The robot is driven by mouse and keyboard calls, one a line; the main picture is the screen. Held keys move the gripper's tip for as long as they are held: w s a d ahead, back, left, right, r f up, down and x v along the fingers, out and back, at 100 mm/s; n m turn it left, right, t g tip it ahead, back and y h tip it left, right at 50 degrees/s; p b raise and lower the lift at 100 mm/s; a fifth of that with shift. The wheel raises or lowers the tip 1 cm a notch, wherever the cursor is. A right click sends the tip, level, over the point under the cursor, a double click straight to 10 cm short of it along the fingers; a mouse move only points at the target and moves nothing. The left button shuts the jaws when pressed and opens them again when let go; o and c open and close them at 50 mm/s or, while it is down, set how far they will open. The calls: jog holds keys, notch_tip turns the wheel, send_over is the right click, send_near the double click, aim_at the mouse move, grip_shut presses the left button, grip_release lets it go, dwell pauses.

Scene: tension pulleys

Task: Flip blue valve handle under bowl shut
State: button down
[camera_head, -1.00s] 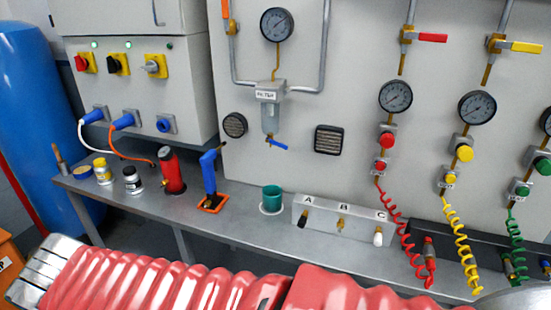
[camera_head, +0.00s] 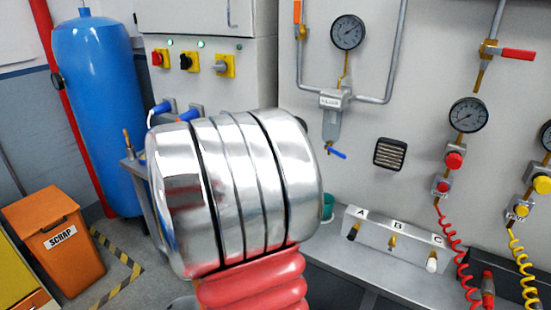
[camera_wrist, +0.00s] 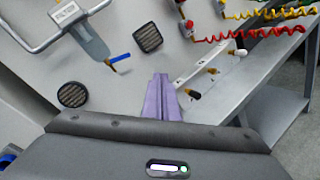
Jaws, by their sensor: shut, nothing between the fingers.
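The blue valve handle (camera_head: 338,154) sits under the filter bowl (camera_head: 331,123) on the grey panel. It sticks out sideways, sloping slightly down to the right in the head view. In the wrist view the blue handle (camera_wrist: 120,58) is on a brass stub below the bowl (camera_wrist: 91,42), left of my fingers. My gripper (camera_wrist: 161,78) shows there as two purple fingers pressed together, empty. The tips appear to the right of the handle and apart from it; the depth gap is unclear. In the head view my arm hides the gripper.
A square vent (camera_head: 389,154) is right of the handle. Below stands the A-B-C block (camera_head: 395,238) on the bench, beside a partly hidden green cup (camera_head: 328,206). Red coiled hose (camera_head: 463,255) hangs at right. My arm covers the bench's left part.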

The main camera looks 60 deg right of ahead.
aim_at(335, 152)
jog(key=w+d+f+n+t+h, duration=0.1)
jog(key=d+f+n+t+h, duration=0.4)
jog(key=d+n, duration=0.4)
jog(key=shift+d+f+h, duration=0.35)
jog(key=shift+d+h, duration=0.05)
jog(key=shift+d, duration=0.75)
jog(key=s+d+r, duration=0.2)
jog(key=d+r, duration=0.4)
jog(key=d, duration=0.3)
jog(key=shift+s+d, duration=0.2)
jog(key=shift+s, duration=0.05)
